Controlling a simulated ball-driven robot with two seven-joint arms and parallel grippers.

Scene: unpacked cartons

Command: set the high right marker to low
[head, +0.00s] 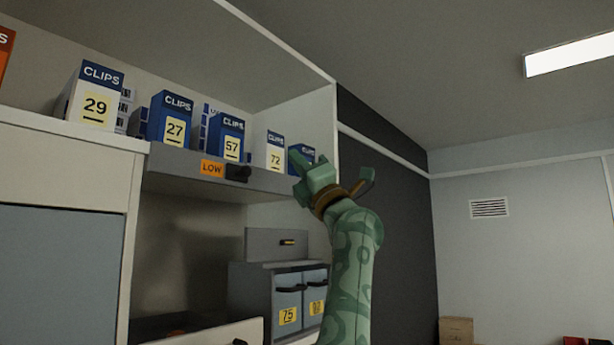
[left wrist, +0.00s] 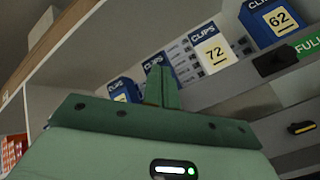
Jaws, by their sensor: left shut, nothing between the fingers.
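In the left wrist view a green FULL label (left wrist: 308,45) sits on the shelf edge, with a black slider knob (left wrist: 274,61) just left of it, under the box marked 62 (left wrist: 275,22). In the head view this marker does not show; my left gripper (head: 299,167) covers the shelf's right end. That gripper is shut and empty. Its fingers in the left wrist view (left wrist: 160,80) point up toward the boxes, apart from the knob. Another marker, an orange LOW label (head: 212,168) with a black knob (head: 238,173) at its right, is further left. My right gripper is not in view.
Clips boxes stand along the shelf, including 57 (head: 228,136) and 72 (head: 275,152). The shelf's white side wall (head: 322,130) is close behind my left gripper.

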